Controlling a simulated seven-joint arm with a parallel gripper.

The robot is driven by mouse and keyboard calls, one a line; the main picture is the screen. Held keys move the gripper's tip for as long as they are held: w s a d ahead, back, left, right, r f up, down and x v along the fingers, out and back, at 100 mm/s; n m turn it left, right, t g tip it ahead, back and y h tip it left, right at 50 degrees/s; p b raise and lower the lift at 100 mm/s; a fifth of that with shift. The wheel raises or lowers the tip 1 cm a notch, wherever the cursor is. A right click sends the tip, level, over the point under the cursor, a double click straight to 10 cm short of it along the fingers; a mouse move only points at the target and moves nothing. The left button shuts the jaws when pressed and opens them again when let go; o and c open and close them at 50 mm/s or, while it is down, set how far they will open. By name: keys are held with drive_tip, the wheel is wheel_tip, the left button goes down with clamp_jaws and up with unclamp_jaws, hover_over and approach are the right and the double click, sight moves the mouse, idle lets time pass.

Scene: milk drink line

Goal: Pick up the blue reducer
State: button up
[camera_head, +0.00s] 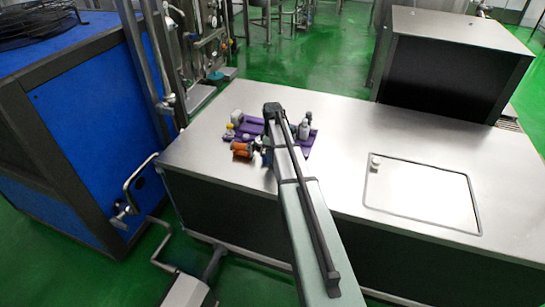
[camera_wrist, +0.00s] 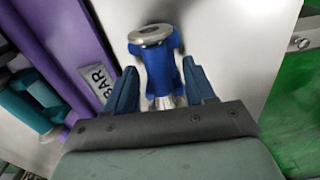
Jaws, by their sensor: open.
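The blue reducer (camera_wrist: 160,72) stands in the middle of the wrist view, with a round metal flange at its far end and a metal part at its near end. My gripper (camera_wrist: 159,67) is open, with one dark blue finger on each side of the reducer. Small gaps seem to show between the fingers and the reducer; I cannot tell whether either finger touches it. In the head view my arm reaches over the steel table and hides most of the spot where the gripper works, so the reducer is not clearly seen there.
A purple tray (camera_wrist: 62,42) with a BAR label lies left of the reducer, with a teal part (camera_wrist: 35,98) beyond it. In the head view an orange part (camera_head: 241,149) and a grey bottle-like part (camera_head: 304,130) stand near my arm.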

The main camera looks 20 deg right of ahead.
clamp_jaws()
idle(0.5)
